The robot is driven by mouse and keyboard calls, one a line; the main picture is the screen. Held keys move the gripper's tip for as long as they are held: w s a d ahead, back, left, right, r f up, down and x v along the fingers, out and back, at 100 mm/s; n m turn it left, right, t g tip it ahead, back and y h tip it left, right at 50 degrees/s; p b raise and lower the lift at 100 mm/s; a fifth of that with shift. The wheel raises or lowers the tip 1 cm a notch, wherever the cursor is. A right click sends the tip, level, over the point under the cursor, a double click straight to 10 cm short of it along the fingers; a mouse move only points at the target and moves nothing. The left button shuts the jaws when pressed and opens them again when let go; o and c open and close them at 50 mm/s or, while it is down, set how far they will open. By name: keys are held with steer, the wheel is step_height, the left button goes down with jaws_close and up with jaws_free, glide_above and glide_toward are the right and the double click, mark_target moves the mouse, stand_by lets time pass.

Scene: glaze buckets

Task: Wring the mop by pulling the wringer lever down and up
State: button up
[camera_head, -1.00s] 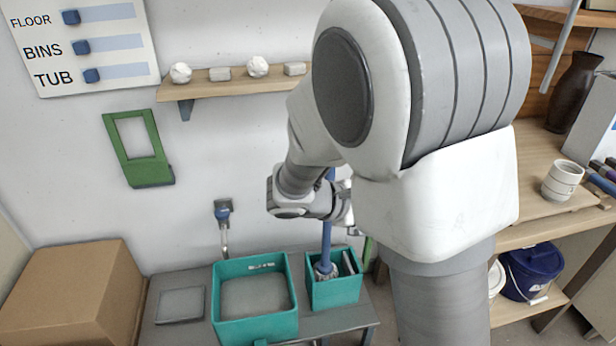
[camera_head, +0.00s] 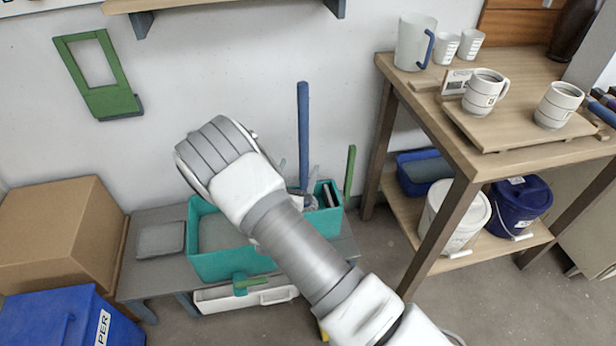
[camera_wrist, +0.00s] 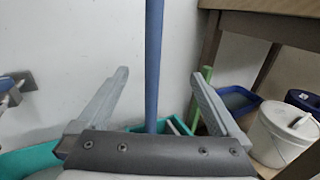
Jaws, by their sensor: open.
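The mop's blue handle (camera_head: 303,135) stands upright in the small teal bucket (camera_head: 329,197), right of a larger teal basin (camera_head: 197,228). My arm covers part of both. A thin upright green bar (camera_head: 349,172), which looks like the wringer lever, rises at the small bucket's right side. In the wrist view my gripper (camera_wrist: 158,78) is open and empty. The mop handle (camera_wrist: 154,65) shows between its fingers, seemingly beyond them; I cannot tell the gap. The green bar (camera_wrist: 201,95) shows behind the right finger. My arm mostly hides the gripper in the head view.
A wooden workbench (camera_head: 465,160) with mugs stands at the right, with a white bucket (camera_head: 455,215) and a blue bucket (camera_head: 518,205) on its lower shelf. A cardboard box (camera_head: 60,235) and a blue bin (camera_head: 65,318) are at the left. A green frame (camera_head: 98,75) hangs on the wall.

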mark_target(302, 150)
steer(key=shift+n+y, duration=0.4)
steer(key=b+x, duration=0.1)
steer(key=x, duration=0.2)
steer(key=f+b+x, duration=0.1)
steer(key=x, duration=0.3)
steer(key=b+x, duration=0.1)
steer(key=x, duration=0.2)
steer(key=shift+w+a+f+b, duration=0.3)
steer(key=shift+a, duration=0.05)
steer(key=shift+w+d+r, duration=0.1)
steer(key=shift+w+d, duration=0.05)
steer(key=shift+w, duration=0.5)
jaws_close()
steer(key=shift+r, duration=0.25)
